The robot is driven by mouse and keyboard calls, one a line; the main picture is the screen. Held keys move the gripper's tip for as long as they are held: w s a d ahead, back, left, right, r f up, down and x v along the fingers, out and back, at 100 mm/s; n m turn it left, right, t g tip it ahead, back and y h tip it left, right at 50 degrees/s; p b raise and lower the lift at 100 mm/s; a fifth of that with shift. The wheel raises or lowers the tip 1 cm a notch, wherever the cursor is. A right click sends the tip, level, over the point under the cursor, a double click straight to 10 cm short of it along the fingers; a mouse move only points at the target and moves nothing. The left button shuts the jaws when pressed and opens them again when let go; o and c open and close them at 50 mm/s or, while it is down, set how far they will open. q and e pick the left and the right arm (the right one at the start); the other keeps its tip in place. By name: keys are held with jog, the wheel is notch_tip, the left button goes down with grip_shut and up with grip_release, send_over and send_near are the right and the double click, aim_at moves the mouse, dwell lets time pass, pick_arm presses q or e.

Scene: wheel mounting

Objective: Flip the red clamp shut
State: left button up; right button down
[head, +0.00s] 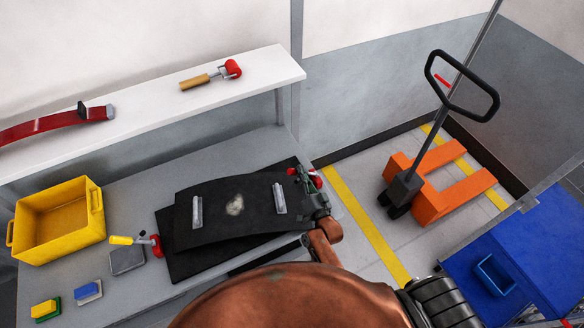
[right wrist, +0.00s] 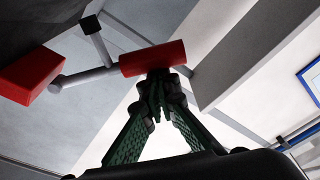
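The red clamp (head: 317,180) is at the right end of the black plate, partly hidden behind my right gripper in the head view. In the right wrist view it shows as a red block (right wrist: 30,76), a grey rod and a red cylindrical handle (right wrist: 152,58). The handle lies across the tips of my right gripper (right wrist: 160,78). The green fingers of this gripper (head: 300,174) converge and their tips meet at the handle. I cannot tell whether they touch it or are just short of it. My left gripper is not in view.
The black curved plate (head: 255,190) lies on the grey bench. A yellow bin (head: 95,235), a yellow-handled tool (head: 122,240) and small blocks are at left. A white shelf (head: 150,110) runs behind. An orange pallet jack (head: 425,205) stands on the floor at right.

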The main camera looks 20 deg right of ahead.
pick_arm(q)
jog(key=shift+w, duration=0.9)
pick_arm(e)
jog(key=shift+a+f+n, duration=0.5)
jog(key=shift+n, duration=0.2)
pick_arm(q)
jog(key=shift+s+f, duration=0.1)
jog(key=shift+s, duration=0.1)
